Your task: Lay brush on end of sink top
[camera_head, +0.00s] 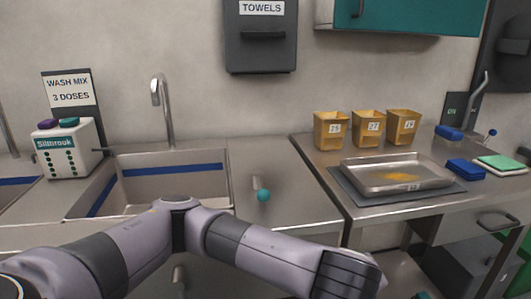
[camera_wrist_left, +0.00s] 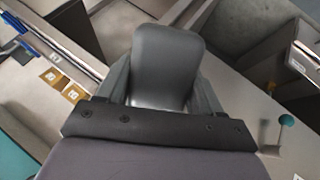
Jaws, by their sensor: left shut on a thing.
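My left gripper (camera_wrist_left: 163,86) shows in the left wrist view, its fingers on both sides of a grey, rounded thing (camera_wrist_left: 165,60). It is shut on that thing. No bristles show, so I cannot tell whether it is the brush. In the head view my left arm crosses the front of the sink top (camera_head: 285,195) to the lower right. Its fingers and what they hold cannot be made out there. A blue brush-like thing (camera_head: 448,132) lies at the back of the right bench. My right gripper is not in view.
A teal-knobbed lever (camera_head: 264,195) stands up from the sink top beside the basin (camera_head: 228,180). A tall tap (camera_head: 157,90) rises behind. The right bench holds yellow bins (camera_head: 367,128), a metal tray (camera_head: 365,184), a blue block (camera_head: 465,168) and a green-topped pad (camera_head: 500,163).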

